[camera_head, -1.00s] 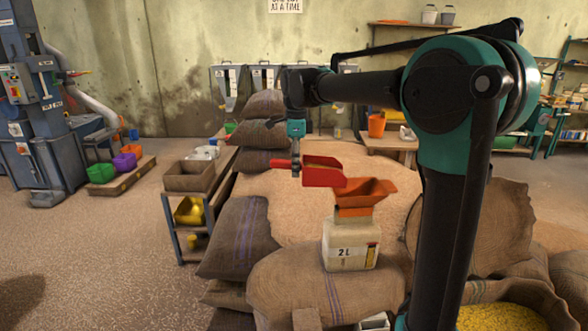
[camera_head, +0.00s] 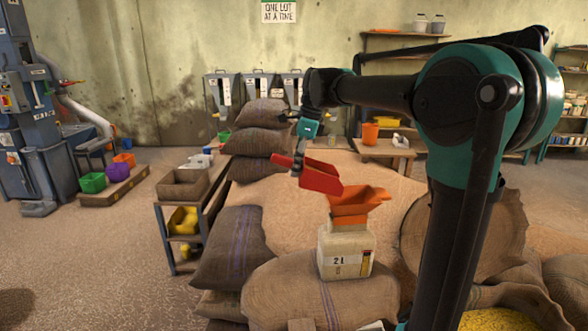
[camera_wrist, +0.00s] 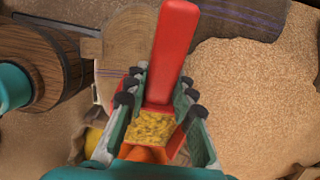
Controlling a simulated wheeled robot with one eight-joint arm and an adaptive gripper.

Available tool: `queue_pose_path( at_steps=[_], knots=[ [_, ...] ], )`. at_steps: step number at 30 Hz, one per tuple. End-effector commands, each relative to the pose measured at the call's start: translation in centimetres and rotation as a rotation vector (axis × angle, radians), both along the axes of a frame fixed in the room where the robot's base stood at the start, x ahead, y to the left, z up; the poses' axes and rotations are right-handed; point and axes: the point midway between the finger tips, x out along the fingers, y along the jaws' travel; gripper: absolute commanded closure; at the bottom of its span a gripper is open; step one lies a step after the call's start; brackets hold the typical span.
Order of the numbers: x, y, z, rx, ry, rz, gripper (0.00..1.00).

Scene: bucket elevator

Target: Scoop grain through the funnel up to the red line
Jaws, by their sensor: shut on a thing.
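My gripper (camera_head: 299,163) is shut on the handle of a red scoop (camera_head: 322,179). The scoop is tilted, its mouth end lower and towards the right, just above the left rim of an orange funnel (camera_head: 357,198). In the wrist view, yellowish grain (camera_wrist: 154,128) shows in the scoop between my fingers, with the funnel (camera_wrist: 143,153) partly hidden beyond it. The funnel stands upright in the neck of a cream jug (camera_head: 336,243) marked 2 L. The jug has a narrow level window (camera_head: 367,263); its red line and fill are too small to tell.
The jug stands on a stuffed sack (camera_head: 285,290). A broad heap of tan grain (camera_head: 285,210) lies behind it. Stacked sacks (camera_head: 252,140) and a shelf cart (camera_head: 163,222) are at left. Yellow grain (camera_head: 490,318) fills an open sack at lower right.

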Motion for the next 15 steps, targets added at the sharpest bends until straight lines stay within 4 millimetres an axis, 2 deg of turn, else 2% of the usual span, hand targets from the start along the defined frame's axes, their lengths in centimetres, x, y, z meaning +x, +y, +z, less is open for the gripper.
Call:
queue_pose_path(
  at_steps=[15],
  knots=[
    [0.1, -1.3, 1.4, 0.107, 0.003, -0.001, 1.00]
  ],
)
